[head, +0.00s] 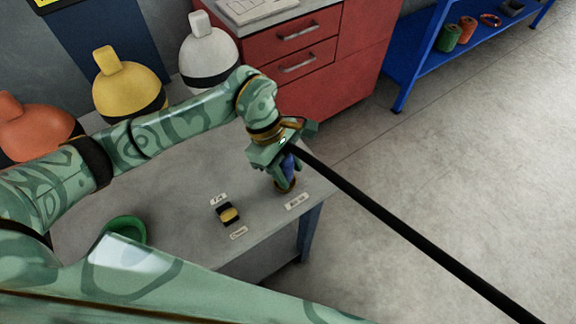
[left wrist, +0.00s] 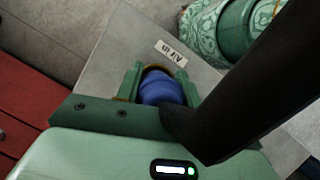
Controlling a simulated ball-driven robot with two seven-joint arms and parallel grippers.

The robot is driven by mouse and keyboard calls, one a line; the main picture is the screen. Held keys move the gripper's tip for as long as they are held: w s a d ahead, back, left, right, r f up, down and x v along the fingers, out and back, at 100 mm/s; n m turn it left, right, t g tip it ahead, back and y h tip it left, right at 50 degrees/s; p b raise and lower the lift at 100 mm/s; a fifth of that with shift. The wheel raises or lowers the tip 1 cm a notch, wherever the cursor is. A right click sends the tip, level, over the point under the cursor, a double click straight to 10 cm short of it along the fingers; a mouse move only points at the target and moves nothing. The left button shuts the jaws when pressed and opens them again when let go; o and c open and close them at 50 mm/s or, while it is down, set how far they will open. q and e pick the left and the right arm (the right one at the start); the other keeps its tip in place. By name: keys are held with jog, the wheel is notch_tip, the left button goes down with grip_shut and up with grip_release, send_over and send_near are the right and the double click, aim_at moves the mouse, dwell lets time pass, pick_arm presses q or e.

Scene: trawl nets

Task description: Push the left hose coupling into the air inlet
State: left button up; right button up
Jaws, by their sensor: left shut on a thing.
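The blue hose coupling (head: 289,165) is in my left gripper (head: 284,172), which is shut on it near the right end of the grey table. In the left wrist view the coupling (left wrist: 160,88) sits between the two green fingers. A black hose (head: 400,226) runs from it to the lower right, and it crosses the left wrist view (left wrist: 245,85) too. The brass air inlet (head: 285,187) shows just under the coupling, by the "Air in" label (head: 297,201). I cannot tell how far the coupling is in. My right gripper is not in view.
A small black and yellow part (head: 228,214) lies on the table (head: 180,198) between two labels. A green round thing (head: 128,226) is at the left. Orange, yellow (head: 125,80) and white (head: 208,50) floats stand behind. A red cabinet (head: 325,90) stands behind the table.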

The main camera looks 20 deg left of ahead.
pick_arm(q)
jog(key=shift+f+b, duration=0.35)
jog(key=shift+f, duration=0.25)
jog(key=o, duration=1.4)
jog(key=shift+c, duration=0.2)
jog(key=p+v, duration=0.3)
jog(key=v, duration=1.3)
jog(key=shift+a+r, duration=0.1)
